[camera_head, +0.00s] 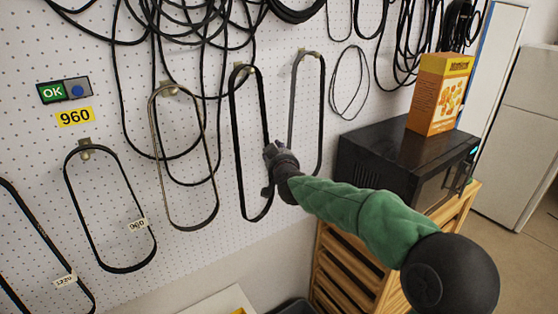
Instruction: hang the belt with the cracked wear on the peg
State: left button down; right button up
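Several oval belts hang on the white pegboard: a black belt tagged 960 (68,190), a grey-brown belt (161,185), a black belt (238,150) and a thin grey belt (292,105). Which one has cracked wear is too small to tell. Metal pegs show at the tops of the belts, such as the peg (85,146) above the 960 belt. My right gripper (269,170), on the green-sleeved arm, is at the lower right side of the middle black belt. Whether its fingers close on that belt is unclear. My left gripper is out of view.
A yellow 960 label (76,117) and an OK sign (62,90) are on the pegboard (110,115). Black cables (123,80) hang across its upper part. A black microwave (375,150) with an orange box (440,93) on top stands on a wooden slatted cabinet (340,265) at right.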

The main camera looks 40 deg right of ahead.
jog(key=v, duration=1.1)
jog(key=shift+f, duration=0.1)
